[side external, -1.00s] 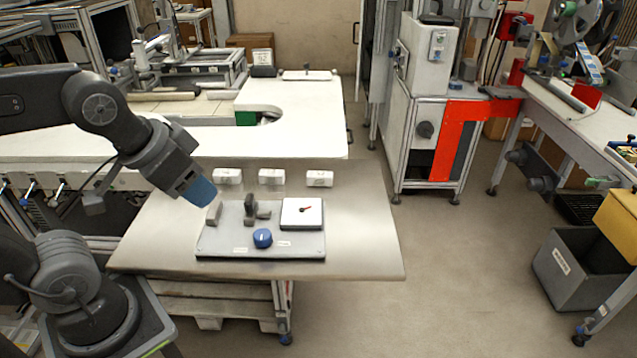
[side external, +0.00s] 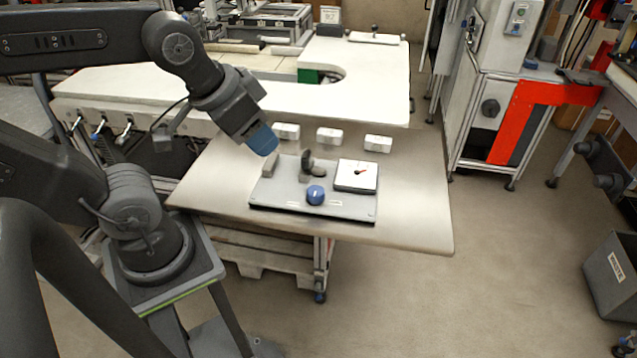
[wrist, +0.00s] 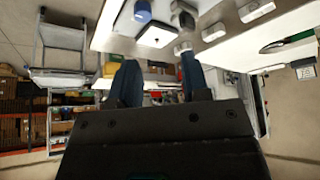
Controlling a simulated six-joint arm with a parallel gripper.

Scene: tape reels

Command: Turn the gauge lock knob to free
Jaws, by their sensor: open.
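The blue lock knob (side external: 316,195) sits at the front of a grey base plate (side external: 345,211), between small white labels too small to read. Its pointer direction is unclear. Dark upright fixture parts (side external: 307,164) stand behind the knob. My gripper (side external: 263,140) is above the plate's back left, empty and apart from the knob. In the wrist view its two blue fingers (wrist: 157,72) are spread, with the knob (wrist: 142,11) and gauge (wrist: 155,36) beyond them.
Three white blocks, the left (side external: 286,131), middle (side external: 329,136) and right (side external: 378,143), stand in a row behind the plate. A small grey block (side external: 270,163) is at the plate's left, close below my gripper. The table (side external: 415,215) is clear right of the plate.

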